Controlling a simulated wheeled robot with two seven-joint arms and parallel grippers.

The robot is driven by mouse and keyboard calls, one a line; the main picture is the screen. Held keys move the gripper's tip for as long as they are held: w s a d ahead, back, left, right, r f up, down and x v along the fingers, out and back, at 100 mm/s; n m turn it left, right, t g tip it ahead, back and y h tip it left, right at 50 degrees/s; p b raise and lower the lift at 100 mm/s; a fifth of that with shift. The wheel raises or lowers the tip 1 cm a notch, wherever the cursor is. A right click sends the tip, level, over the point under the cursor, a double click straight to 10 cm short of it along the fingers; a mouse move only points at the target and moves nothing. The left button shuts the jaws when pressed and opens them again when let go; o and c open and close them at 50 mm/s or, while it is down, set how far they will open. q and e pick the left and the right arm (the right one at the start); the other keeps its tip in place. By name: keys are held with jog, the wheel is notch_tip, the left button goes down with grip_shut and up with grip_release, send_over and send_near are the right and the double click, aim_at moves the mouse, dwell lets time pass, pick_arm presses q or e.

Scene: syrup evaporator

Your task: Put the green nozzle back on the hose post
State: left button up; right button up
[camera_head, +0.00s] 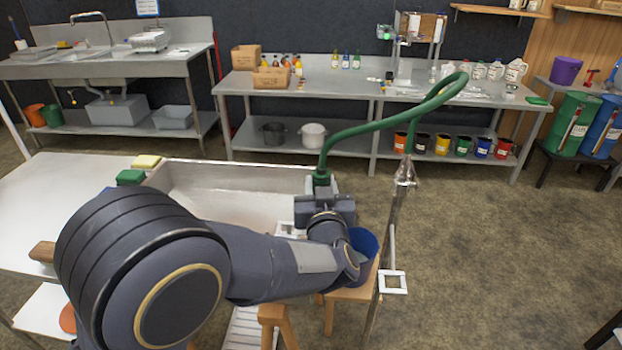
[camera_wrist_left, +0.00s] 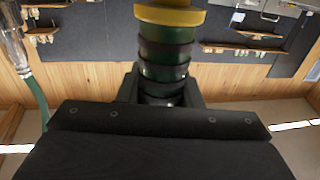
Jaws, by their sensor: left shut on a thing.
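My left gripper (camera_head: 322,197) is shut on the green nozzle (camera_head: 321,178), above the front right part of a steel basin. In the left wrist view the nozzle (camera_wrist_left: 168,48) stands between the fingers, with dark rings and a yellow end. The green hose (camera_head: 385,124) rises from it and arcs right to the top of the hose post (camera_head: 401,185), a thin leaning metal pole. A white square bracket (camera_head: 392,282) sits lower on the post, to the right of my gripper and apart from the nozzle. My right gripper is in neither view.
The steel basin (camera_head: 180,181) lies behind my arm. A blue bucket (camera_head: 364,243) on a wooden stool is between my gripper and the post. A green sponge (camera_head: 130,177) and a yellow one (camera_head: 146,161) lie left. The floor right of the post is clear.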

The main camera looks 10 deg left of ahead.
pick_arm(q)
jog(key=s+d+p, duration=0.1)
jog(key=s+d, duration=0.3)
jog(key=d, duration=0.4)
jog(key=s+d+f+p, duration=0.1)
jog(key=s+d, duration=0.3)
jog(key=d, duration=0.4)
jog(key=shift+s+f+p, duration=0.15)
jog(key=shift+f+p, duration=0.1)
jog(key=shift+p, duration=0.35)
jog(key=shift+f, duration=0.15)
dwell(0.5)
jog(key=shift+f+b, duration=0.75)
jog(key=shift+f, duration=0.1)
jog(key=shift+f+b, duration=1.75)
jog(key=shift+f, duration=0.7)
dwell(1.1)
dwell(0.3)
jog(key=o, duration=1.1)
